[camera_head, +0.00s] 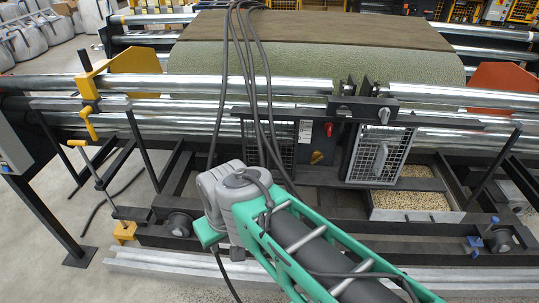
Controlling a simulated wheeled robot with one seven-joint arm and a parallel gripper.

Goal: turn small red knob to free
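A small red knob (328,129) sits on a dark panel between two mesh guards, below the steel rollers. It is too small to tell which way it is turned. A larger orange-yellow handle (316,157) is just below it. A pale label is to its left on the same panel. My green and grey arm reaches in from the lower right, its grey joint left of and below the knob. My gripper is not visible. Nothing is seen touching the knob.
Steel rollers (250,85) span the machine in front of a large green turf roll (300,62). A hinged mesh guard (380,157) stands right of the panel, near a tray of grain-like pieces (412,201). Black cables hang before the left mesh. A yellow crank (88,118) is at left.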

